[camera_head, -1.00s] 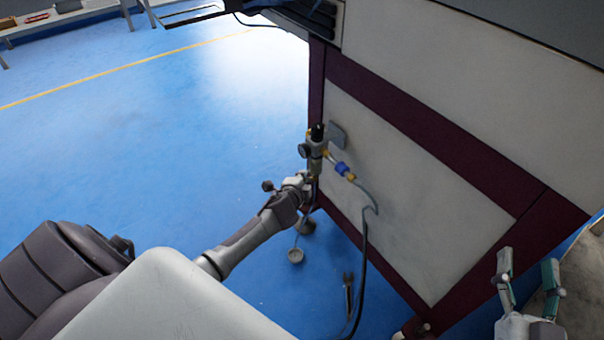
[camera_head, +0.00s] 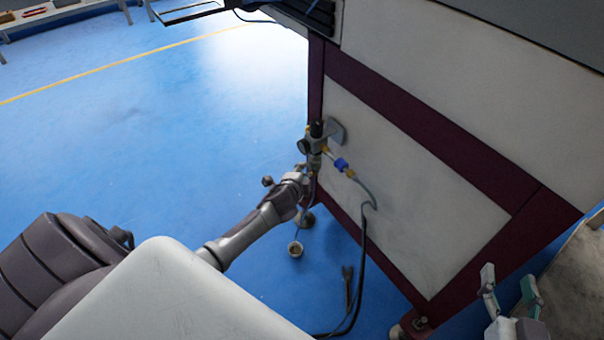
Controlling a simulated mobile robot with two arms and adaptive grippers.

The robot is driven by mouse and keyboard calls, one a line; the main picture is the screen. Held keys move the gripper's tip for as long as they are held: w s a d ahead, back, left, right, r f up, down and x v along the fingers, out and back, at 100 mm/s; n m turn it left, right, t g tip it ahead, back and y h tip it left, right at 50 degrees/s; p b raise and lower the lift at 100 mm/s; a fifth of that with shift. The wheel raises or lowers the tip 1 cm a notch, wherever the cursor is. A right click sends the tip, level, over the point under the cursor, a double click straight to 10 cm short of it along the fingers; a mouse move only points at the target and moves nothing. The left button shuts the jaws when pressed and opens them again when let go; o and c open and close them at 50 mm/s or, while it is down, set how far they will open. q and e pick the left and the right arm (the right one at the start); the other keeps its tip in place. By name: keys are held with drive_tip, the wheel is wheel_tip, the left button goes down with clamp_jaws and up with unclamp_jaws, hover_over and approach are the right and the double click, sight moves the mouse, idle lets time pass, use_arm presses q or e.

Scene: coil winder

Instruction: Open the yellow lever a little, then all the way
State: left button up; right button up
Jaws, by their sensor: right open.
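A valve assembly (camera_head: 316,144) with a dark top, a round gauge and brass-yellow fittings is fixed to the machine's corner. A blue part (camera_head: 341,164) and a brass-yellow fitting (camera_head: 350,173) lead from it to a hose. I cannot clearly tell a yellow lever from these small yellow parts. My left gripper (camera_head: 308,176) is at the underside of the assembly; its fingers are too small and hidden to show whether they touch or grip anything. My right gripper (camera_head: 508,279) is open and empty at the lower right, in front of the machine's panel and well away from the valve.
The machine cabinet (camera_head: 410,200), with pale panels and a maroon frame, fills the right. A dark hose (camera_head: 364,250) hangs down to the floor. Blue floor is clear at left.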

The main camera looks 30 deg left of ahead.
use_arm(q)
drive_tip(key=shift+s, duration=0.1)
drive_tip(key=v, duration=1.1)
drive_tip(key=shift+s+r, duration=0.25)
drive_tip(key=shift+s, duration=0.1)
drive_tip(key=shift+d, duration=0.1)
